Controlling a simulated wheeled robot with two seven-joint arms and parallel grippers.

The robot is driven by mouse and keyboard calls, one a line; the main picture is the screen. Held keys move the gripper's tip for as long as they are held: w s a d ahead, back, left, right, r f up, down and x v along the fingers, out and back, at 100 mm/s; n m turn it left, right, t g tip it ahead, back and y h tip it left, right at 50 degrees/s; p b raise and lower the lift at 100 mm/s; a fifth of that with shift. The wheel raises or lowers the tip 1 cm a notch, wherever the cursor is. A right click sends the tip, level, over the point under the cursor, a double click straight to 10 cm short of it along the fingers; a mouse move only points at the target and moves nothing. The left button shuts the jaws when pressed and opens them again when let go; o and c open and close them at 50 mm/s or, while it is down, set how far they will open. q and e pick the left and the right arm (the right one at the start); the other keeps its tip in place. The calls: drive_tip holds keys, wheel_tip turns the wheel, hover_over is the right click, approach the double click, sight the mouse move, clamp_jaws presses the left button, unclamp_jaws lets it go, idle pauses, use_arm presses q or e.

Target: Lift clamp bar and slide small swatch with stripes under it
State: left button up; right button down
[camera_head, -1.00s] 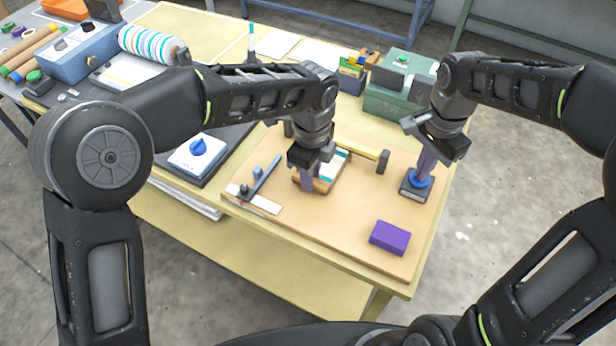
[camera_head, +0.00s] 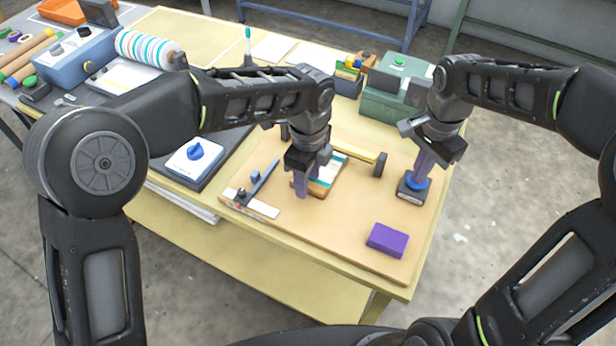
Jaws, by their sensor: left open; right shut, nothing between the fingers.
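A small striped swatch (camera_head: 333,172), white and teal with a tan part, lies on the tan board (camera_head: 335,230), partly hidden by my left gripper. My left gripper (camera_head: 312,178) points down over the swatch with its fingers apart. A yellow bar (camera_head: 358,152) with dark round ends runs just behind the swatch; its left part is hidden by my gripper. A blue bar (camera_head: 263,179) with dark knobs lies left of the swatch across a white strip. I cannot tell for sure which bar is the clamp bar. My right gripper (camera_head: 422,172) is shut, pointing down at a blue-topped dark block (camera_head: 412,191).
A purple block (camera_head: 388,240) lies near the board's front right. A plate with a blue knob (camera_head: 194,154) is to the left. A green box (camera_head: 395,98) and a small bin of coloured pieces (camera_head: 349,75) stand behind. The board's front middle is clear.

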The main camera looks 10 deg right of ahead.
use_arm(q)
drive_tip(key=shift+s+a+r, duration=0.3)
drive_tip(key=shift+s+r, duration=0.1)
drive_tip(key=shift+r, duration=0.55)
drive_tip(key=shift+s+a+r, duration=0.3)
drive_tip(key=shift+s+r, duration=0.05)
drive_tip(key=shift+r, duration=0.6)
drive_tip(key=shift+s+a+r, duration=0.3)
drive_tip(key=shift+s+r, duration=0.1)
drive_tip(key=shift+r, duration=0.55)
use_arm(e)
drive_tip(key=shift+s+f, duration=0.2)
drive_tip(key=shift+f, duration=0.05)
drive_tip(key=shift+w+r+p, duration=0.1)
drive_tip(key=shift+r+p, duration=0.55)
drive_tip(key=shift+r, duration=0.15)
use_arm(q)
wheel_tip(320, 180, up, 6)
drive_tip(key=p, duration=0.4)
drive_tip(key=shift+f, duration=0.15)
use_arm(e)
wheel_tip(320, 180, up, 6)
drive_tip(key=shift+r, duration=0.15)
